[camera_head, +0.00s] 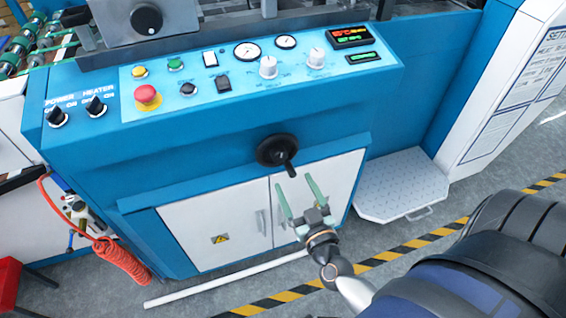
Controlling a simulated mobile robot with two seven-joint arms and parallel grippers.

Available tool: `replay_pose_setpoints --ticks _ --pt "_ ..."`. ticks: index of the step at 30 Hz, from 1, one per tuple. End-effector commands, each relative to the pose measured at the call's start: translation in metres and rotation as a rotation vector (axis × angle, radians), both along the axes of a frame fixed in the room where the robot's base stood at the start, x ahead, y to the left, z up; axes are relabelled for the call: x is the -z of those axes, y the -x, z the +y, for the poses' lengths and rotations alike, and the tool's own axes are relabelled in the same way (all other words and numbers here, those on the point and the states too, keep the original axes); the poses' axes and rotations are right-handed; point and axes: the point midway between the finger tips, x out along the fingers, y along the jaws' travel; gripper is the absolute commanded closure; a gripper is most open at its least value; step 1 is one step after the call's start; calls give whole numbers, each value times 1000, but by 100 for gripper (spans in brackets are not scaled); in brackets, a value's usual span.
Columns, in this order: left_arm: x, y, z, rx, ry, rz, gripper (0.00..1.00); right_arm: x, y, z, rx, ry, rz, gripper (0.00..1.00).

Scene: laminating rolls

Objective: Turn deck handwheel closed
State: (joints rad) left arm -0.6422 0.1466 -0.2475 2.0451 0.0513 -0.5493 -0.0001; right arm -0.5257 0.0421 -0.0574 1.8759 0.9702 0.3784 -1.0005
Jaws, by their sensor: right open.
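The deck handwheel (272,150) is a black round wheel with a crank handle (291,169), mounted on the blue front of the machine below the control panel. Its handle points down and toward the right. My right gripper (300,190) is just below the wheel, with its two green fingers spread apart and pointing up toward it. The fingers appear empty, with the handle above and between their tips; whether they touch it I cannot tell. My left gripper is not in view.
The control panel (222,89) above has a red emergency button (147,96), knobs, gauges and displays. White cabinet doors (215,222) are behind my right gripper. A checkered metal step (400,186) lies to the right. An orange coiled hose (122,262) hangs at left.

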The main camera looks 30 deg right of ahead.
Motion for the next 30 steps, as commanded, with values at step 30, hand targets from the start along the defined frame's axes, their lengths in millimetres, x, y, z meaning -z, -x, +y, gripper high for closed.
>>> replay_pose_setpoints --ticks 30 --pt "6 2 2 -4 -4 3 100 0 -84 -20 -3 0 1 31"
